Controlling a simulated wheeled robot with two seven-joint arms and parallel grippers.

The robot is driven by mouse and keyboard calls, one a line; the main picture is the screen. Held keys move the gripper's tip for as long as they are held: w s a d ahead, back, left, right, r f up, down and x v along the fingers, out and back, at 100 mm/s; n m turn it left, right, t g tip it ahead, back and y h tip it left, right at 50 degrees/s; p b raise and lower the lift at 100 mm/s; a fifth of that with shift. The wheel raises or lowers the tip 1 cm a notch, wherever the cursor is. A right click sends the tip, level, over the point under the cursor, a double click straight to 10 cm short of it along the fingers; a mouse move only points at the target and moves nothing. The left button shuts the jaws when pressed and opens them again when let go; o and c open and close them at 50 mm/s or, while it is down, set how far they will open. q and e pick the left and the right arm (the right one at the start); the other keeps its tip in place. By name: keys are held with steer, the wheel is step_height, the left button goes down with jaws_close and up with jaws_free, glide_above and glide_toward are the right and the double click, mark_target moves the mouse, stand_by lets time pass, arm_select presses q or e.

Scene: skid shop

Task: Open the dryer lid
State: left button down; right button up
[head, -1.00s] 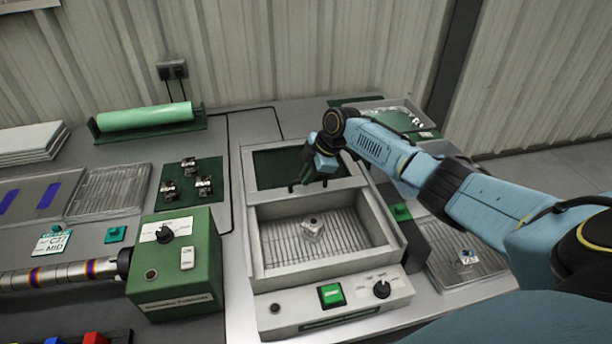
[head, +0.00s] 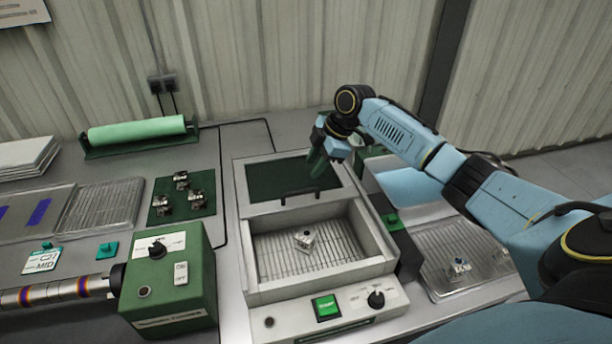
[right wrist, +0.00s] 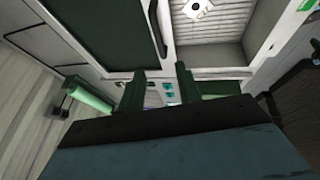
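The dryer (head: 385,297) is a pale grey box with a green button and a knob on its front. Its lid (head: 243,196), a pale frame around a dark green window, is at the back and leaves the basin uncovered. A dark bar handle (head: 300,195) is on the lid's front edge; it also shows in the right wrist view (right wrist: 157,28). My right gripper (head: 322,163) is above the lid's right part, apart from the handle. In the right wrist view its two green fingers (right wrist: 160,82) are spread with nothing between them. My left gripper is out of view.
A small metal part (head: 304,239) sits on the wire rack in the basin. A green control box (head: 170,285) stands to the left, and a green mat (head: 160,207) with small metal parts lies behind it. Another rack (head: 440,272) is at right.

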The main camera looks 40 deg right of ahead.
steer(key=v, duration=0.3)
steer(key=shift+s+d+r, duration=0.1)
steer(key=shift+r, duration=0.15)
stand_by(0.4)
